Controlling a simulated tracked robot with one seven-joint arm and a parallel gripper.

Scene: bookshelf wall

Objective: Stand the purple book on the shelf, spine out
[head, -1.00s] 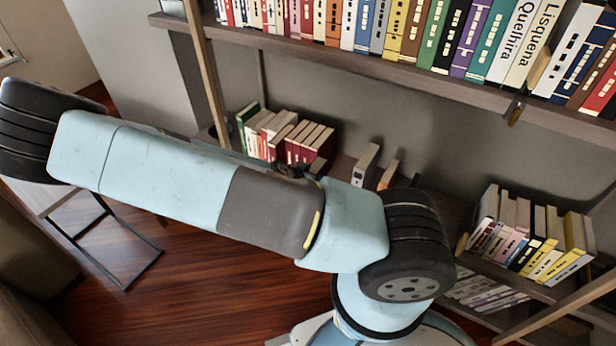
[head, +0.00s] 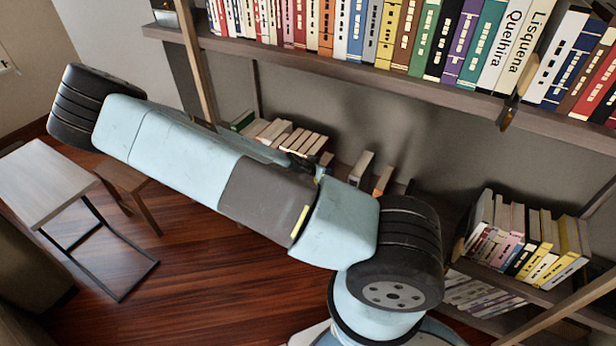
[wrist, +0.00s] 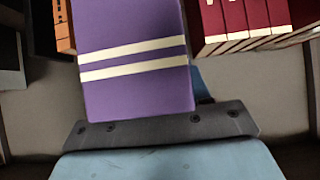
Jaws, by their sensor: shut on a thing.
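The purple book (wrist: 135,60) fills the upper middle of the wrist view, its purple face with two cream stripes turned to the camera. My gripper (wrist: 160,128) is shut on it at its lower end in that view. In the wrist view the book appears between an orange book (wrist: 64,28) on the left and dark red books on the right (wrist: 240,20); I cannot tell how deep it is or whether it touches them. In the head view my arm hides the gripper and the held book. The lower shelf (wrist: 275,75) shows partly.
In the head view, a row of books (head: 398,35) fills the upper shelf, including another purple one (head: 461,42). Leaning books (head: 285,137) and a grey-white book (head: 361,168) stand on the shelf below. More books (head: 525,240) are at right. A small table (head: 45,185) stands at left.

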